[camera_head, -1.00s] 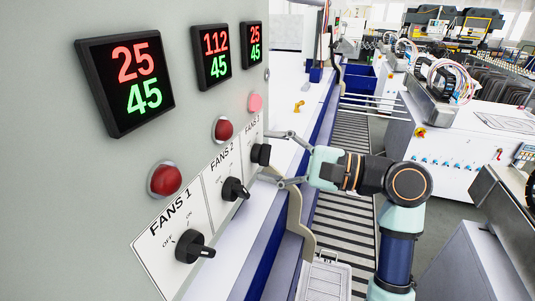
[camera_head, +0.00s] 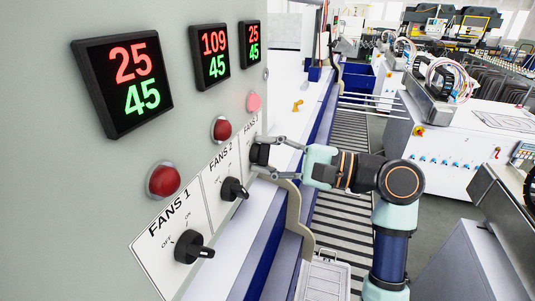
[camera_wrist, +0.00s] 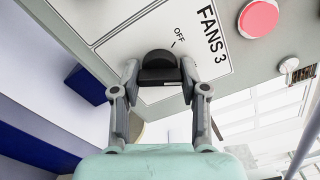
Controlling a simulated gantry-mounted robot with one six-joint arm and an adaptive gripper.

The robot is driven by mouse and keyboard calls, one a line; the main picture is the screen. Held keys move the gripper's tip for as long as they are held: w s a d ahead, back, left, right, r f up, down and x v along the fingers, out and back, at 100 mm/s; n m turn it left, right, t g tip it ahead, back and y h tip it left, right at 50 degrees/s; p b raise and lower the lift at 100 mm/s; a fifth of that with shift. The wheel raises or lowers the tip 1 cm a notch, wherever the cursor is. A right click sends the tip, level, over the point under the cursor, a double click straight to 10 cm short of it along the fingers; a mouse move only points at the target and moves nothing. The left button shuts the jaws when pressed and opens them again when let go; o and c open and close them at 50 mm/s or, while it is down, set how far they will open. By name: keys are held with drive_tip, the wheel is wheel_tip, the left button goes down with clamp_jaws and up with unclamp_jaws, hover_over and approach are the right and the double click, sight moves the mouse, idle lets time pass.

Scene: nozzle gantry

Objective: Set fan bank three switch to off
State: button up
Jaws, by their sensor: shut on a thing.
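The fan bank three switch (camera_head: 259,154) is a black rotary knob on the white FANS 3 label, the farthest of the three knobs on the grey panel in the head view. In the wrist view the knob (camera_wrist: 158,66) sits between my fingertips, with the word OFF above it and a short mark beside that word. My gripper (camera_head: 268,156) is shut on the knob, one finger on each side; it also shows in the wrist view (camera_wrist: 160,76). The ON marking is not visible, and I cannot tell exactly where the knob points.
The FANS 2 knob (camera_head: 234,189) and FANS 1 knob (camera_head: 190,247) are nearer on the same panel. Red round buttons (camera_head: 163,181) and number displays (camera_head: 124,80) sit above. A pinkish button (camera_wrist: 258,18) is close to the FANS 3 label. A roller conveyor (camera_head: 345,215) runs below.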

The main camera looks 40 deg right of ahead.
drive_tip(key=shift+n, duration=0.3)
drive_tip(key=n, duration=0.5)
drive_tip(key=shift+n, duration=0.3)
drive_tip(key=n+b, duration=0.1)
drive_tip(key=n, duration=0.4)
drive_tip(key=shift+r+n, duration=0.1)
drive_tip(key=shift+n, duration=0.2)
drive_tip(key=o, duration=1.1)
drive_tip(key=shift+o, duration=0.2)
drive_tip(key=v, duration=1.2)
